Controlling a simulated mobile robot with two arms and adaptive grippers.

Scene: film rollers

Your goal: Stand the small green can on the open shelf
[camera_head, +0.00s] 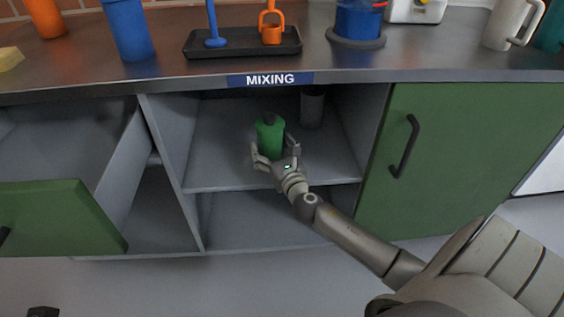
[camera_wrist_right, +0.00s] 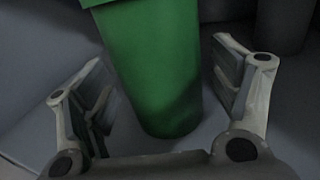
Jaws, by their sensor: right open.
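The small green can (camera_head: 269,134) with a dark cap stands upright on the open shelf (camera_head: 221,165) under the MIXING label. My right gripper (camera_head: 275,158) reaches in from the front, with its fingers on either side of the can. In the right wrist view the can (camera_wrist_right: 160,70) is between the two open fingers (camera_wrist_right: 165,100), with a gap on each side. The can's base appears to rest on the shelf surface. My left gripper is not clearly visible.
A dark grey cylinder (camera_head: 312,107) stands behind and right of the can. The worktop above holds a black tray (camera_head: 243,45) and several containers.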

